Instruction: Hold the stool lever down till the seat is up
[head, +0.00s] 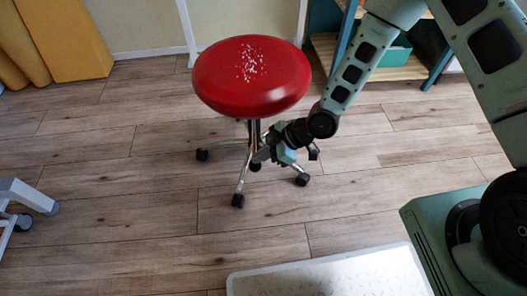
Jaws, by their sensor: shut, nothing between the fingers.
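The stool has a round red seat (225,80) with a patch of white specks or scuffs on top. Its chrome column (253,130) and wheeled base stand on the wood floor, with black casters. My gripper (260,156) is shut and reaches in from the right, below the seat's right front edge. Its tip is low beside the column, in front of part of the base. I cannot make out the stool lever; the seat or my gripper may hide it. I cannot tell whether my gripper touches the stool.
A wooden shelf (402,72) with a green bin (395,52) stands behind my arm. Yellow-orange padded blocks (75,40) stand at the back left. A grey wheeled frame (30,195) is at the left edge. A pale textured platform (335,277) lies in front. Floor left of the stool is clear.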

